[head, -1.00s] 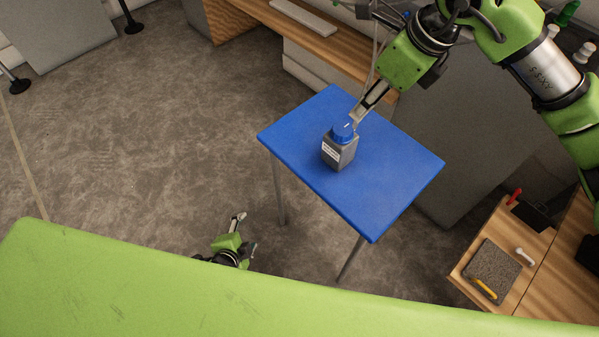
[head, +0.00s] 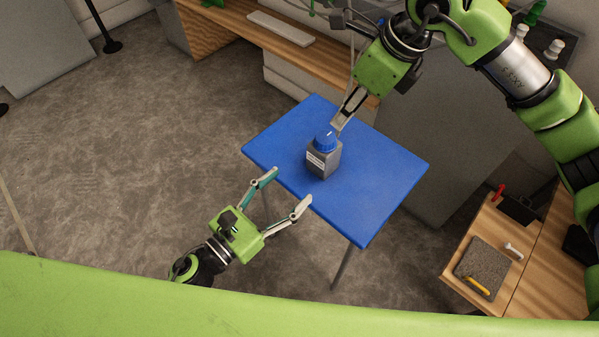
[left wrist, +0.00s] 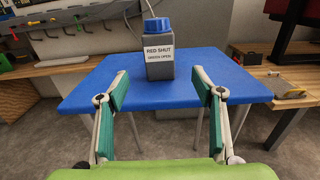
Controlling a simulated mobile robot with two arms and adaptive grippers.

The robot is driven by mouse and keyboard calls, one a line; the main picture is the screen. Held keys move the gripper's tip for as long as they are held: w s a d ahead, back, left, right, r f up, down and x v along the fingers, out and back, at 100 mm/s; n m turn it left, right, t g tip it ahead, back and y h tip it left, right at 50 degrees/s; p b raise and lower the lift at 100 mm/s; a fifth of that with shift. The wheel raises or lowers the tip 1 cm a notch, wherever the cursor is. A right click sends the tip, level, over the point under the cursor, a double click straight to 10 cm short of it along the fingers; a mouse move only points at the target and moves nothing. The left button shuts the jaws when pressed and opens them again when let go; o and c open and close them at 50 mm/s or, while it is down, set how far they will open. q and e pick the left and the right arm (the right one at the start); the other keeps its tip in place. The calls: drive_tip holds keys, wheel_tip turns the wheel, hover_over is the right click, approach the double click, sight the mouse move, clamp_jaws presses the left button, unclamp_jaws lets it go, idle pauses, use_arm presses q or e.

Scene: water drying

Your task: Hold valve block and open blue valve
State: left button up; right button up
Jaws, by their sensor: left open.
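The valve block (head: 322,163) is a grey block with a white label and a blue valve (head: 325,141) on top. It stands upright on a blue table (head: 378,185). In the left wrist view the block (left wrist: 160,68) shows "RED SHUT, GREEN OPEN", with the blue valve (left wrist: 157,25) above. My left gripper (head: 292,187) is open and empty at the table's near left edge, apart from the block. In the left wrist view its fingers (left wrist: 160,87) frame the block from the near side. My right gripper (head: 338,126) is beside the valve on the far side; whether its fingers touch it is unclear.
A wooden side table (head: 480,255) with a dark pad (head: 482,268) and small tools stands at the right. A wooden workbench (head: 310,58) runs behind the blue table.

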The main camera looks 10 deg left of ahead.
sight(315, 163)
use_arm(q)
drive_tip(key=x, duration=1.3)
drive_tip(key=shift+w, duration=0.1)
drive_tip(key=shift+c, duration=0.3)
